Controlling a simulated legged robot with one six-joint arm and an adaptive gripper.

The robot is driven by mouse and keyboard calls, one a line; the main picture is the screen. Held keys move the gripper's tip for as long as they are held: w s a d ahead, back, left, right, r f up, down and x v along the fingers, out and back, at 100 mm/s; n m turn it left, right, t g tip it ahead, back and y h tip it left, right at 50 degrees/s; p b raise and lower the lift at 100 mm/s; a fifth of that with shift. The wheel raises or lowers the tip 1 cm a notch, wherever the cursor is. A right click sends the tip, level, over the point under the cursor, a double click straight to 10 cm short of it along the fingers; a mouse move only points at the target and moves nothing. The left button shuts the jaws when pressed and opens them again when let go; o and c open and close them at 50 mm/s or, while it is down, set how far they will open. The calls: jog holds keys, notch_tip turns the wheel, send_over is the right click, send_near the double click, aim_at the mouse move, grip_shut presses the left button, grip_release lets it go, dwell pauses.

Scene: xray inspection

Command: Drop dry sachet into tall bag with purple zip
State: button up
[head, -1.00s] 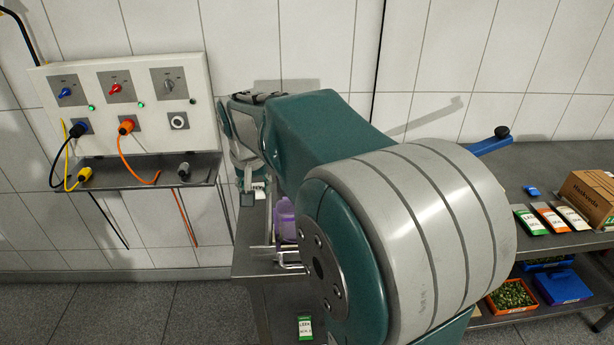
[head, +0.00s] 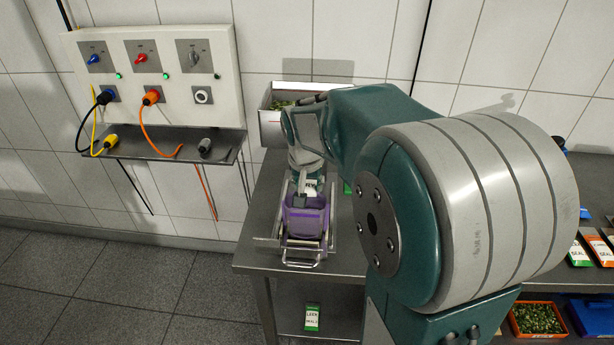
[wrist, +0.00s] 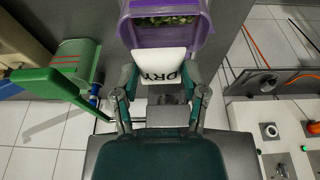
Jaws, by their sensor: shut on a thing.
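The bag with the purple rim (head: 304,222) stands upright in a wire rack on the metal table. In the wrist view, the same bag (wrist: 207,38) shows at the top, its mouth open with green bits inside. My gripper (wrist: 162,80) is shut on the white sachet (wrist: 160,62) marked DRY. The sachet is at the bag's near rim in the wrist view and overlaps it; whether it touches cannot be told. In the head view, my gripper (head: 308,188) is just above and behind the bag's mouth, with the pale sachet partly hidden.
A metal bin (head: 270,128) with green contents stands behind the bag. A wall panel (head: 150,85) with plugs and a shelf is at the left. A green bar (wrist: 45,80) and green container (wrist: 78,58) lie left in the wrist view. Sachets and an orange tray (head: 536,318) are at right.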

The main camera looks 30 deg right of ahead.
aim_at(313, 194)
jog(key=d+f, duration=0.1)
jog(key=f, duration=0.1)
jog(key=d+f, duration=0.1)
jog(key=shift+d+f, duration=0.3)
jog(key=shift+f, duration=0.1)
jog(key=shift+a+f, duration=0.1)
jog(key=shift+a, duration=0.85)
jog(key=o, duration=0.8)
jog(key=shift+o, duration=0.5)
jog(key=shift+d, duration=0.65)
jog(key=shift+a, duration=0.25)
jog(key=v, duration=1)
jog(key=shift+d+r, duration=0.25)
jog(key=shift+d, duration=0.05)
jog(key=shift+s+a+r, duration=0.2)
jog(key=shift+r, duration=0.45)
